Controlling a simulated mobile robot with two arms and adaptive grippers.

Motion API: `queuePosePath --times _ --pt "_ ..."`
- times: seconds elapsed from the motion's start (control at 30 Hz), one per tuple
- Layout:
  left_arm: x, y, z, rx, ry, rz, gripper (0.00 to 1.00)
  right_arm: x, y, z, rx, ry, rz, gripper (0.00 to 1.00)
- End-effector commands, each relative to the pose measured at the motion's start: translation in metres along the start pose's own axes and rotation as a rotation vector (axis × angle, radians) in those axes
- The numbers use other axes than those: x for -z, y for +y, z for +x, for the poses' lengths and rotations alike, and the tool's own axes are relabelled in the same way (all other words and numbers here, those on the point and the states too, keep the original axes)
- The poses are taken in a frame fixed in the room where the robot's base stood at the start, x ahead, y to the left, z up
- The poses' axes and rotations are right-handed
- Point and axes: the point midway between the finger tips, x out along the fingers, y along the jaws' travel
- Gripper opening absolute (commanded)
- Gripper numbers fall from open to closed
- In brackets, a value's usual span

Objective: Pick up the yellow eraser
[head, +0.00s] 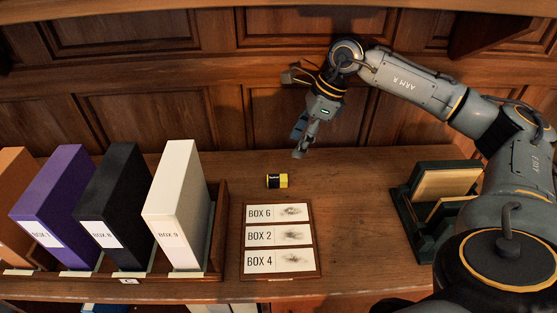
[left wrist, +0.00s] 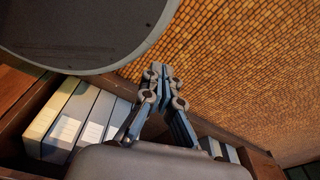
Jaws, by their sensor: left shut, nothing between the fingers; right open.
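The yellow eraser (head: 283,181), with a black band or sleeve on its left part, lies on the wooden desk behind the framed label board. My right gripper (head: 299,143) is open above the desk, up and to the right of the eraser in the head view. It is apart from the eraser and its fingers point down. My left gripper (left wrist: 160,70) shows only in the left wrist view. It is shut and empty, above a tiled floor and away from the eraser, which is not visible there.
A framed board (head: 241,251) with BOX 6, BOX 2 and BOX 4 labels lies in front of the eraser. A rack with several upright boxes, including a white one (head: 177,215), stands left. A green holder (head: 409,213) stands right. A paneled wall rises behind.

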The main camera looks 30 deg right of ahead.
Motion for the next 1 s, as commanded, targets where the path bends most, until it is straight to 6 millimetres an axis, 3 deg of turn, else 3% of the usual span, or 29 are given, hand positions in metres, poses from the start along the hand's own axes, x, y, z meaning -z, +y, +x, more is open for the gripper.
queuePosePath --times 0.17,0.33,0.5,0.8,1.0 --pt "-0.031 -0.007 -0.006 0.008 -0.045 0.003 0.00 0.000 0.001 0.014 -0.005 0.002 0.001 0.53" --pt "-0.046 -0.007 -0.015 0.008 -0.069 0.003 0.00 0.000 0.001 0.048 -0.006 0.002 0.000 0.53" --pt "-0.044 -0.007 -0.020 0.008 -0.066 0.002 0.00 0.000 0.000 0.075 -0.002 0.001 0.001 0.53" --pt "-0.019 -0.008 -0.031 0.009 -0.031 0.002 0.00 0.004 -0.002 0.099 -0.003 0.002 0.002 0.53" --pt "-0.019 -0.006 -0.042 0.007 -0.033 0.002 0.00 0.007 -0.004 0.129 -0.002 0.000 0.000 0.53"
